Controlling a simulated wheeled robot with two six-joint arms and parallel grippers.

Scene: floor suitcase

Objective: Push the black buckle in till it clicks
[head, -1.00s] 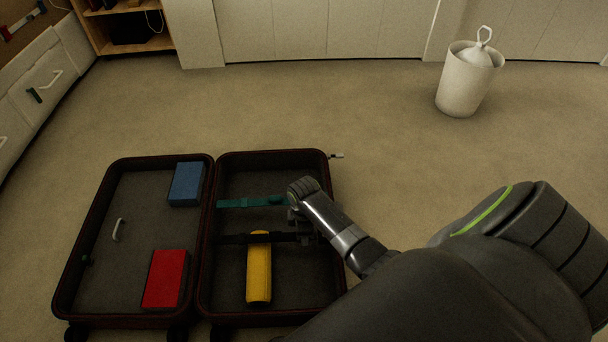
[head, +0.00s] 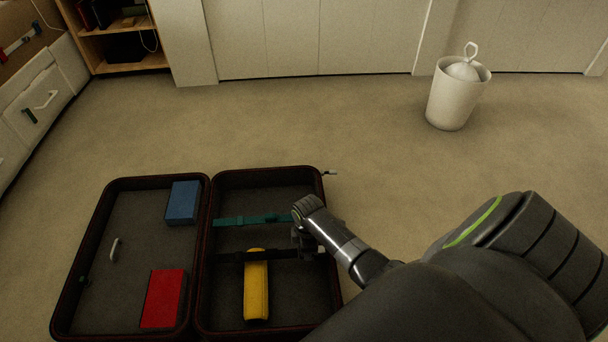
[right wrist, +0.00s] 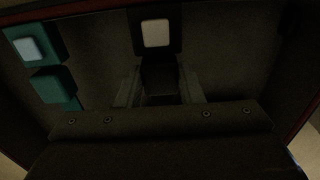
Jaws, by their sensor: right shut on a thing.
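The black strap (head: 232,256) runs across the right half of the open suitcase (head: 262,176), over a yellow roll (head: 256,290). My right gripper (head: 308,246) is low inside that half, at the strap's right part. In the right wrist view its fingers (right wrist: 158,88) are shut on a black buckle piece (right wrist: 158,76). The black buckle's other part (right wrist: 155,33), with a pale square button, lies straight ahead of the held piece. The two look very close or touching; the dark picture hides whether they are joined. My left gripper is not in view.
A teal strap (head: 238,221) crosses above the black one; its buckle parts (right wrist: 52,85) show left in the wrist view. The left half holds a blue box (head: 183,202) and a red box (head: 162,298). A white bin (head: 458,98) stands on the clear floor behind.

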